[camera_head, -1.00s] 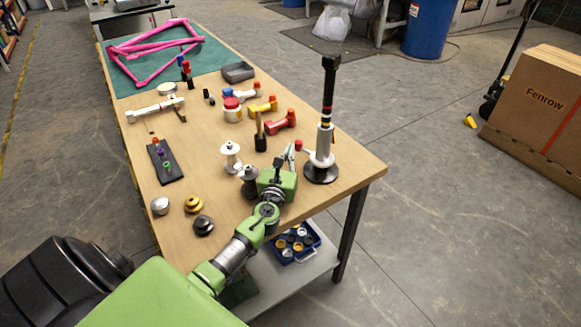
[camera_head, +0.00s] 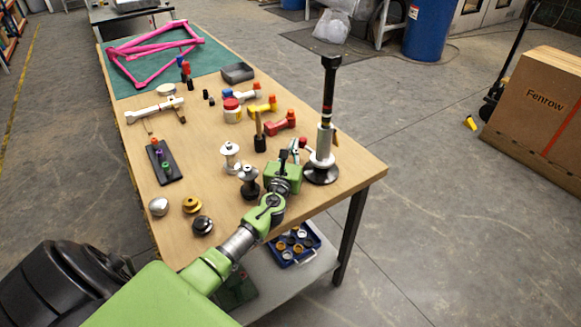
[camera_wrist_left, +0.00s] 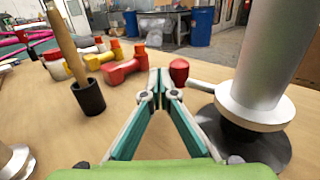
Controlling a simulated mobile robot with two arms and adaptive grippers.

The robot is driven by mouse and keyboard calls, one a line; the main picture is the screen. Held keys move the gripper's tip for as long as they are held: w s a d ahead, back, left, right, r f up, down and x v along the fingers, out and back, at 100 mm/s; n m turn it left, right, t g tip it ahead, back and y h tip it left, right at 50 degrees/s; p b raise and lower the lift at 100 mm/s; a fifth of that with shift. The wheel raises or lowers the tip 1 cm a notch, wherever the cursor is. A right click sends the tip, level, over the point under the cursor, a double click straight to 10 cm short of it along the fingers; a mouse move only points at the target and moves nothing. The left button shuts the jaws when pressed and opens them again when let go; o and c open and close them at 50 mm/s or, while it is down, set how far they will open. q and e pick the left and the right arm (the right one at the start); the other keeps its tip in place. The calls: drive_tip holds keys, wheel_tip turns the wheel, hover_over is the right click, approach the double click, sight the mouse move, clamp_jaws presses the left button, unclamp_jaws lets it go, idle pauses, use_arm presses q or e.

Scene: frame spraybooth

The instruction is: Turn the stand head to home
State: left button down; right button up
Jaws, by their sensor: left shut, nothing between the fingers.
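The stand (camera_head: 325,140) is upright at the table's right edge, with a round dark base, a silver sleeve and a black post with a block on top. A lever with a red knob (camera_head: 303,143) sticks out from its sleeve towards the left. In the left wrist view the red knob (camera_wrist_left: 179,71) is just right of the fingertips, apart from them or touching; I cannot tell. My left gripper (camera_head: 294,147) is shut and empty, left of the stand; its fingertips meet in the wrist view (camera_wrist_left: 160,73). My right gripper is not in view.
A brush in a black cup (camera_head: 260,143) and red clamp-like part (camera_head: 281,123) stand beyond the gripper. Silver (camera_head: 230,157) and dark (camera_head: 249,182) spools stand left of it. A pink frame (camera_head: 150,50) lies on the green mat.

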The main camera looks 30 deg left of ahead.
use_arm(q)
drive_tip(key=shift+s, duration=0.1)
idle(0.5)
drive_tip(key=v, duration=1.1)
drive_tip(key=shift+s+d, duration=0.25)
drive_tip(key=shift+s, duration=0.1)
